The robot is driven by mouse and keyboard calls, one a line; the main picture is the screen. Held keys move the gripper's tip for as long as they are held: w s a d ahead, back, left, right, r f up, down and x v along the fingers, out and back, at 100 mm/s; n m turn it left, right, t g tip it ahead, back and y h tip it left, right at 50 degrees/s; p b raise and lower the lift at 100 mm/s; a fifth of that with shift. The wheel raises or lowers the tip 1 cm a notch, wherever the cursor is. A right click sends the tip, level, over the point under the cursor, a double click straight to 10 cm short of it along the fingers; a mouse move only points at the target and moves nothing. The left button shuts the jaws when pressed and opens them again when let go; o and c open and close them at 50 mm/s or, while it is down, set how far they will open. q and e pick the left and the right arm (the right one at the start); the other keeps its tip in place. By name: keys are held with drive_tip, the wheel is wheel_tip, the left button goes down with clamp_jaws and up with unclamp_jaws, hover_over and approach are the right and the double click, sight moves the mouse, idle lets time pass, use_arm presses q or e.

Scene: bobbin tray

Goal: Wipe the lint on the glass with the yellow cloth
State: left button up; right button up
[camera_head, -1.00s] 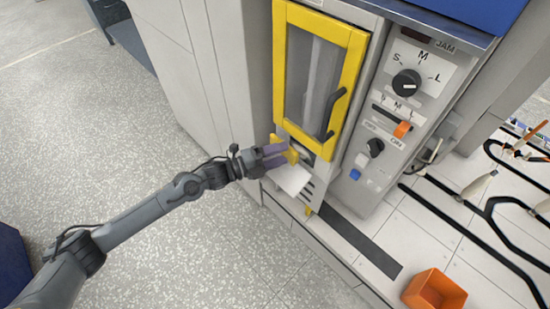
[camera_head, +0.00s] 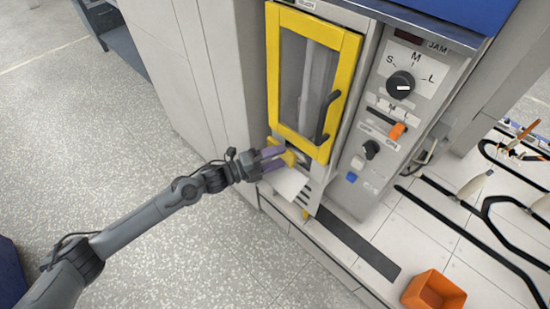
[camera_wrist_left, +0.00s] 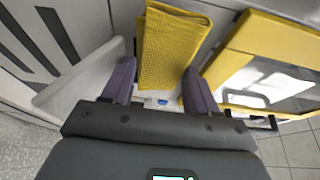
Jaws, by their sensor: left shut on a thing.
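My left gripper (camera_head: 277,158) is at the front of the machine, just below the yellow-framed door, beside a small opening. It is shut on the yellow cloth (camera_head: 288,158), which is mostly hidden by the fingers in the head view. In the left wrist view the folded, textured cloth (camera_wrist_left: 172,45) stands out between the purple fingers (camera_wrist_left: 160,90). The door's tall glass pane (camera_head: 303,80) is above the gripper; part of it shows in the left wrist view (camera_wrist_left: 268,82). I cannot make out lint, nor whether the cloth touches any glass. My right gripper is out of view.
A white sloping chute (camera_head: 286,183) sits just under the gripper. The control panel (camera_head: 372,135) with knobs and an orange switch is to the right. An orange bin (camera_head: 433,291) stands on the bench, near black rails (camera_head: 440,215). The floor at left is clear.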

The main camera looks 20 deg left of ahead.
use_arm(q)
drive_tip(key=shift+w+d+b, duration=0.3)
drive_tip(key=shift+w+b, duration=0.05)
drive_tip(key=shift+w, duration=0.3)
drive_tip(key=shift+s+d, duration=0.1)
